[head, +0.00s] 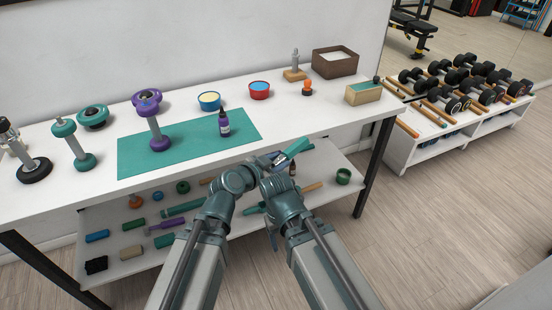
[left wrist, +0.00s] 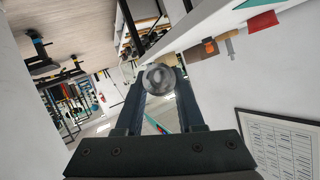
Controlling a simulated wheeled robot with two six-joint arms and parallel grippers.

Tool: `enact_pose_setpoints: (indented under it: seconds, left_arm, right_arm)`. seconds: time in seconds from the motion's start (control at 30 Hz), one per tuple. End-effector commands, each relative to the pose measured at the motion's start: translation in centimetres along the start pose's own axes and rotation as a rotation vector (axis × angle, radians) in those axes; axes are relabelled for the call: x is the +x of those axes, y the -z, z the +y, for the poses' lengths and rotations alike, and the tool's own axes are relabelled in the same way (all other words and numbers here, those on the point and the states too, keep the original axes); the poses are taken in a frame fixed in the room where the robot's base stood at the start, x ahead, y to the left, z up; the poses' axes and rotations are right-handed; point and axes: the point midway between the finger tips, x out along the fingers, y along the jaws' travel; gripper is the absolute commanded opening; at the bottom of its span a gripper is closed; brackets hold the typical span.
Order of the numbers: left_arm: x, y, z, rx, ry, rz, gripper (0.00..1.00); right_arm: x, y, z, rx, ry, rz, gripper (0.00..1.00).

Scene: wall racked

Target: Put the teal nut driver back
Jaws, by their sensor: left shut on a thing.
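In the head view, my left gripper (head: 280,159) is above the front edge of the table, at a teal bar-like piece (head: 293,150) that I take for the teal nut driver. In the left wrist view, the left gripper (left wrist: 160,78) is shut on a round grey end (left wrist: 158,79), seen nearly end-on. A thin teal sliver (left wrist: 154,123) shows beyond it, between the fingers. The rest of the held tool is mostly hidden. My right arm is beside the left one, and its gripper's jaws cannot be made out. I cannot identify the nut driver's place on a rack.
The white table (head: 75,192) carries a teal mat (head: 130,153), purple bottle (head: 223,124), red bowl (head: 259,90), orange-topped item (head: 307,87), brown box (head: 335,62) and pale block (head: 363,94). Weights stand at left. A lower shelf holds several small items. A framed sheet (left wrist: 285,150) hangs on the wall.

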Motion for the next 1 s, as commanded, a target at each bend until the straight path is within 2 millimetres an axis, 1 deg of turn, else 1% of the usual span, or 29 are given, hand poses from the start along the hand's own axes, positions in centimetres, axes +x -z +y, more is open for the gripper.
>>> enact_pose_setpoints:
  seconds: [0.17,0.27,0.37,0.47,0.6,0.73,0.83,1.0]
  left_arm:
    - [0.0,0.2,0.0,-0.001,0.001,0.0,0.0]
    - [-0.2,0.7,-0.2,-0.001,0.001,0.0,0.0]
    - [-0.6,1.7,-0.5,-0.001,0.001,0.0,0.0]
    - [-1.2,3.2,-0.9,-0.001,0.001,0.0,0.0]
    - [-2.3,5.7,-1.6,-0.001,0.001,0.0,0.0]
    - [-3.2,7.8,-2.3,-0.001,0.001,0.0,0.0]
    - [-3.5,8.6,-2.5,-0.001,0.001,0.0,0.0]
    - [-3.5,8.6,-2.5,-0.001,0.001,0.0,0.0]
  right_arm:
    - [-0.1,0.0,0.0,0.0,0.0,0.0,0.67]
    - [-0.7,0.0,0.1,0.0,0.0,0.0,0.67]
    - [-1.8,-0.1,0.2,0.0,0.0,0.0,0.67]
    - [-3.5,-0.2,0.3,0.0,0.0,0.0,0.67]
    - [-6.3,-0.3,0.6,0.001,0.0,0.0,0.67]
    - [-8.7,-0.5,0.8,0.001,0.0,0.0,0.67]
    - [-9.6,-0.5,0.9,0.001,0.0,0.0,0.67]
    - [-9.5,-0.5,0.9,0.001,0.0,0.0,0.67]
